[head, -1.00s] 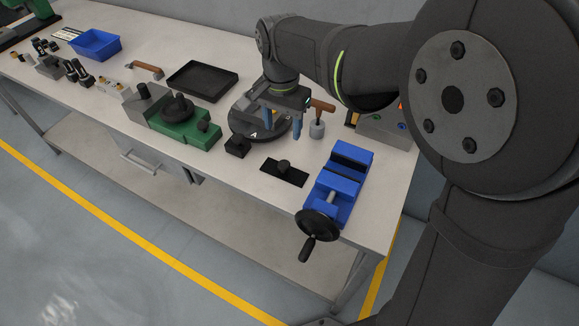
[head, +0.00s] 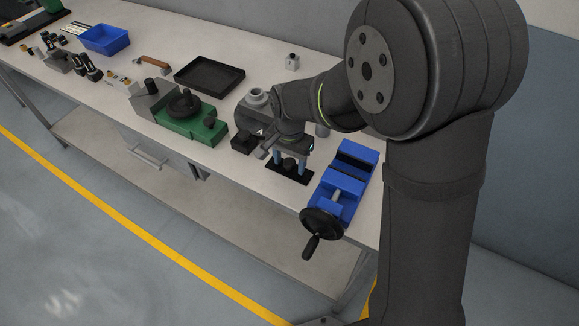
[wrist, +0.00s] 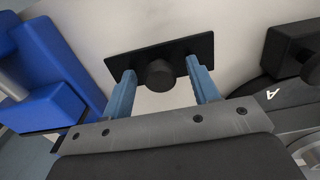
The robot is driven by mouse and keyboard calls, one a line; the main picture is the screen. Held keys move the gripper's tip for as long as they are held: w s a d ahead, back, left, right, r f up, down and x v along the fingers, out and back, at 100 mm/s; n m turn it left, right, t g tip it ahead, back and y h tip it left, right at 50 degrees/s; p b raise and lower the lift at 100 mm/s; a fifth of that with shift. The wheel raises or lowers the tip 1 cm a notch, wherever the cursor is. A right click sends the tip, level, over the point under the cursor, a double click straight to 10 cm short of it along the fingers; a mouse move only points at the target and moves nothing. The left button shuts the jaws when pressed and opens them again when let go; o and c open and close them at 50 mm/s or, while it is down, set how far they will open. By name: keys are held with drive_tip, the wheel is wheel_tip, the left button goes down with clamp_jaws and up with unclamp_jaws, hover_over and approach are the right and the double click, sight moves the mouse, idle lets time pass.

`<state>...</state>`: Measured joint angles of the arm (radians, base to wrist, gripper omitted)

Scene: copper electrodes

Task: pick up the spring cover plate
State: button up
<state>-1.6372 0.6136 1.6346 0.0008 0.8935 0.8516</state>
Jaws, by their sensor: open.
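The spring cover plate appears to be the flat black rectangular plate (head: 294,177) with a round black knob, lying on the bench left of the blue vise. It also shows in the wrist view (wrist: 126,64), with its knob (wrist: 160,76) between the finger lines. My gripper (head: 291,160) is over the plate, its two blue fingers spread to either side of the knob. In the wrist view my gripper (wrist: 164,82) is open and empty. I cannot tell whether the fingertips touch the plate.
The blue vise (head: 345,180) stands close on the right. A small black block (head: 243,143) and the round dark base marked A (head: 250,118) are close on the left and behind. A green fixture (head: 190,122) and black tray (head: 210,75) are farther left.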

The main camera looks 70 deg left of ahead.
drive_tip(key=shift+f, duration=0.15)
drive_tip(key=shift+c, duration=0.2)
drive_tip(key=c, duration=1.1)
clamp_jaws()
